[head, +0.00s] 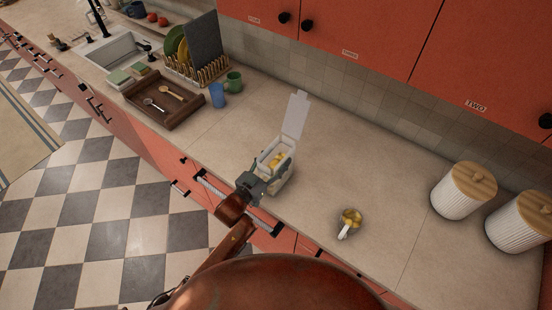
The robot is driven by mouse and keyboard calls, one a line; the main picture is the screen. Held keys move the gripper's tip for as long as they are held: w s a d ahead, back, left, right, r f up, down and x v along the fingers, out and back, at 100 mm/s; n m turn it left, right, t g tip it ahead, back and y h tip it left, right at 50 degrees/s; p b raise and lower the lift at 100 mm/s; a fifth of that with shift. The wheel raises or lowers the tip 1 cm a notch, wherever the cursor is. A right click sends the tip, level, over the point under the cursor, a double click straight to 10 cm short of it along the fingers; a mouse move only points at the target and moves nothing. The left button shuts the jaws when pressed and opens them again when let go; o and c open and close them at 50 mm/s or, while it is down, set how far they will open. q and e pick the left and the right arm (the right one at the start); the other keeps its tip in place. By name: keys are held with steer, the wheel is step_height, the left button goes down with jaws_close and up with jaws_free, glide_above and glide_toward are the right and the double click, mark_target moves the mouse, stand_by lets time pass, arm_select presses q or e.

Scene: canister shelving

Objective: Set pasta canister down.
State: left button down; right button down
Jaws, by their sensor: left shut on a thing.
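The pasta canister (286,176) is a white box with its lid (296,115) flipped open toward the wall. Yellow pasta (277,159) shows inside it. My left gripper (262,183) is shut on the canister's near left side. The canister is upright at the front part of the counter (320,180). I cannot tell whether its base touches the counter. My right gripper is not in view.
A gold cup-like scoop (350,217) with a white handle lies to the right. Two ribbed white canisters with wooden lids (461,191) stand at far right. A blue cup (217,95), green mug (233,82) and brown tray (165,101) are at left. Counter between is clear.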

arm_select(q)
steer(key=c, duration=0.8)
jaws_free()
steer(key=shift+f, duration=0.1)
steer(key=b+v, duration=0.1)
steer(key=v, duration=1.1)
